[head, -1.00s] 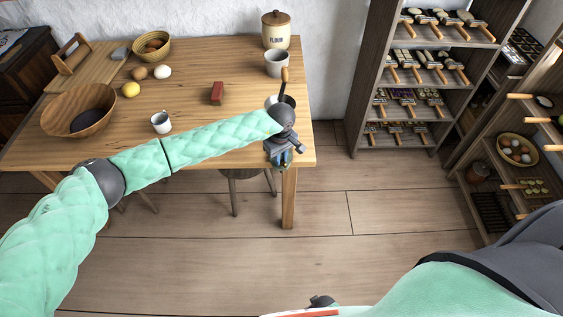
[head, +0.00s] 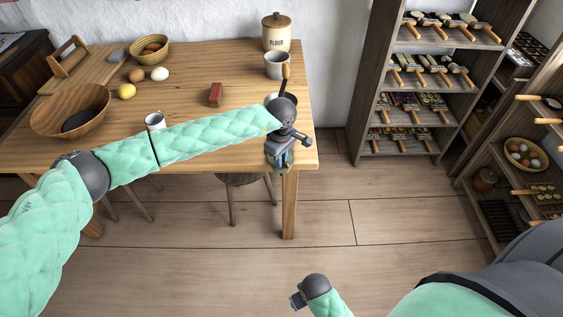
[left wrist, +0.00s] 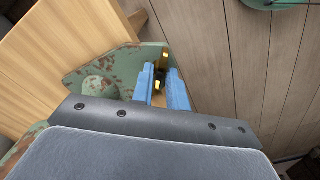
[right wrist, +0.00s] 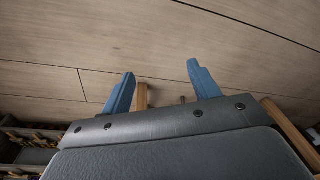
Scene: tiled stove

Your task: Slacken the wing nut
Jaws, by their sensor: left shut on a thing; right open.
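A green, rust-flecked metal body (left wrist: 108,78) shows at the table's edge in the left wrist view. A brass wing nut (left wrist: 157,85) sits beside it, between the blue fingers of my left gripper (left wrist: 163,74). The fingers are shut on it and hide part of it. In the head view my left gripper (head: 280,160) is at the table's front right corner, and my wrist covers most of the metal device there. An upright wooden handle (head: 285,72) shows above my wrist. My right gripper (head: 297,300) is open and empty over the floor; its spread fingers also show in the right wrist view (right wrist: 158,82).
The wooden table (head: 190,75) holds a wooden bowl (head: 90,97), a white mug (head: 155,121), a red block (head: 215,94), a flour jar (head: 276,33) and a grey cup (head: 277,66). A stool (head: 240,182) stands beneath. Shelves (head: 365,80) stand right; the floor between is clear.

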